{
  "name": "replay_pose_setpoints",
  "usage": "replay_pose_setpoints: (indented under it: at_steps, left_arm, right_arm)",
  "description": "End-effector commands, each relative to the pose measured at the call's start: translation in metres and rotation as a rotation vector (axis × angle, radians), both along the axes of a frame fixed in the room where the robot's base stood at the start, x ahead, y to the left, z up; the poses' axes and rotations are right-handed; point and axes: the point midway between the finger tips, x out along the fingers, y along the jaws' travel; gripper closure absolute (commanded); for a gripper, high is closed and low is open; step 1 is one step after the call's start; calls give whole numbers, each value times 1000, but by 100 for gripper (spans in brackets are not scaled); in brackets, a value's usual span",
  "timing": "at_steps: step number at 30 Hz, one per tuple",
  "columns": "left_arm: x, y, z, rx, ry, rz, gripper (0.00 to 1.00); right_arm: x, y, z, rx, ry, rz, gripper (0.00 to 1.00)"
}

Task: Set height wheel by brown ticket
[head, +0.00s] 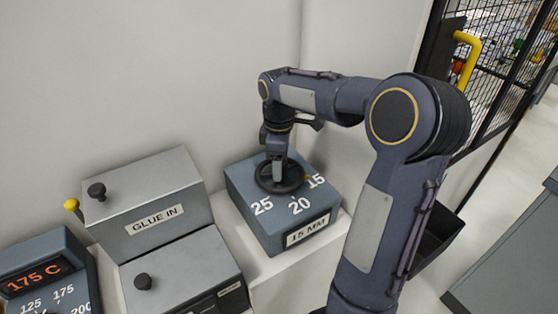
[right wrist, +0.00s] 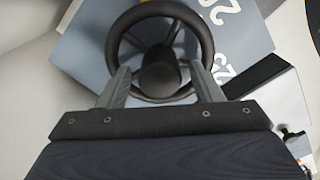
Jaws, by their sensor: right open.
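The height wheel (head: 280,178) is a black handwheel on top of a blue-grey box (head: 258,222). The numbers 25, 20 and 15 are printed around it, and a small yellow pointer (head: 308,178) shows at its right, by the 15. A plate on the box's front reads 15 MM (head: 307,231). My right gripper (head: 279,160) points down at the wheel. In the right wrist view its fingers (right wrist: 164,88) are open, one on each side of the wheel's near rim and hub (right wrist: 160,72); contact is unclear. No brown ticket is visible. My left gripper is out of view.
A grey glue unit (head: 165,205) labelled GLUE IN, with black knobs, stands left of the wheel box. Further left is a dial box (head: 45,270) with a display of 175 C. A wall stands behind, and a black mesh fence (head: 490,70) is at the right.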

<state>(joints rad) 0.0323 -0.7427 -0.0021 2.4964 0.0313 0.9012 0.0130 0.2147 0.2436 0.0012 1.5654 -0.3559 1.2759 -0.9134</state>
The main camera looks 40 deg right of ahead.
Motion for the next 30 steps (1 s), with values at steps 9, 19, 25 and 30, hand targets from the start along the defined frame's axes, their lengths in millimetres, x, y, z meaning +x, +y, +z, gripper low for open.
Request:
replay_pose_setpoints:
  at_steps: [9,19,25,30]
  left_arm:
    - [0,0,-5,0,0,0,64]
    - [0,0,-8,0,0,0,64]
    - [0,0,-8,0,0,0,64]
    - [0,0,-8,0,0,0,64]
  right_arm:
    - [1,0,26,-1,-5,0,41]
    - [1,0,73,0,-1,0,41]
    - [0,0,78,0,0,0,41]
    - [0,0,78,0,0,0,41]
